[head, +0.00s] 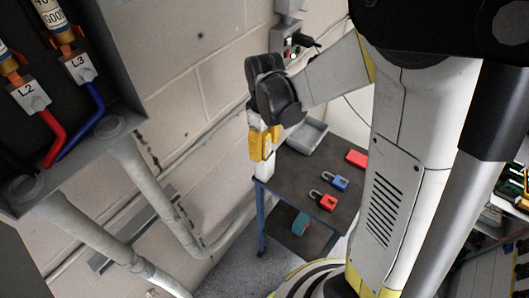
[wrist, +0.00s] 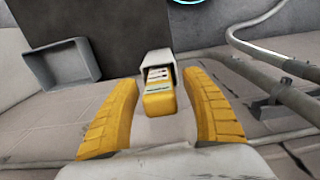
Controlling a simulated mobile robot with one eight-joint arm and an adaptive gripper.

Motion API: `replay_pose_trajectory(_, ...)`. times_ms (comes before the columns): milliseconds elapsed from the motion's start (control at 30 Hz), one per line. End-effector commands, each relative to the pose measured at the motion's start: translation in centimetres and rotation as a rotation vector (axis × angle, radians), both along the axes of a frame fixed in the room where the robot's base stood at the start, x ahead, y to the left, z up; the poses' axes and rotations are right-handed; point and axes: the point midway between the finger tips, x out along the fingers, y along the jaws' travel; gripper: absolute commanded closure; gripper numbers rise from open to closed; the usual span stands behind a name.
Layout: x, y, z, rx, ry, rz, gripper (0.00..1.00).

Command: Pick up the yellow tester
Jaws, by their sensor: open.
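The yellow tester (wrist: 158,104) shows in the wrist view between my two yellow fingers, with several small markings on its face. Its far end meets a white piece (wrist: 157,58); I cannot tell if this is a holder or part of it. My gripper (wrist: 160,80) is open, with one finger on each side and a visible gap to both. In the head view my gripper (head: 262,145) points down near the wall, left of the table's back corner. A white piece (head: 264,170) shows just below the fingers there. The tester cannot be told apart from the yellow fingers in that view.
A dark-topped table (head: 290,175) bears a grey tray (head: 307,137), a red padlock (head: 325,201), a blue padlock (head: 336,181) and a red box (head: 356,158). A teal item (head: 300,224) lies on the lower shelf. Pipes (wrist: 275,75) run along the wall at right.

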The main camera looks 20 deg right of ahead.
Motion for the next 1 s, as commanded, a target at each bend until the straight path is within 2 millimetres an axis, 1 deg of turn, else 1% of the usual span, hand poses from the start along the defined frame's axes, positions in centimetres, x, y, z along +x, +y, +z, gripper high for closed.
replay_pose_trajectory(67, 0.0, 0.0, 0.1, 0.000, 0.000, 0.000, 0.44)
replay_pose_trajectory(100, 0.0, 0.0, 0.1, 0.000, 0.000, 0.000, 0.49)
replay_pose_trajectory(167, 0.0, 0.0, 0.1, 0.000, 0.000, 0.000, 0.67)
replay_pose_trajectory(200, 0.0, 0.0, 0.1, 0.000, 0.000, 0.000, 0.79)
replay_pose_trajectory(267, 0.0, 0.0, 0.1, 0.000, 0.000, 0.000, 0.98)
replay_pose_trajectory(300, 0.0, 0.0, 0.1, 0.000, 0.000, 0.000, 1.00)
replay_pose_trajectory(600, 0.0, 0.0, 0.1, 0.000, 0.000, 0.000, 1.00)
replay_pose_trajectory(733, 0.0, 0.0, 0.5, 0.000, 0.000, 0.000, 1.00)
replay_pose_trajectory(867, 0.0, 0.0, 1.9, 0.000, 0.000, 0.000, 1.00)
replay_pose_trajectory(1000, 0.0, 0.0, 4.4, 0.000, 0.000, 0.000, 1.00)
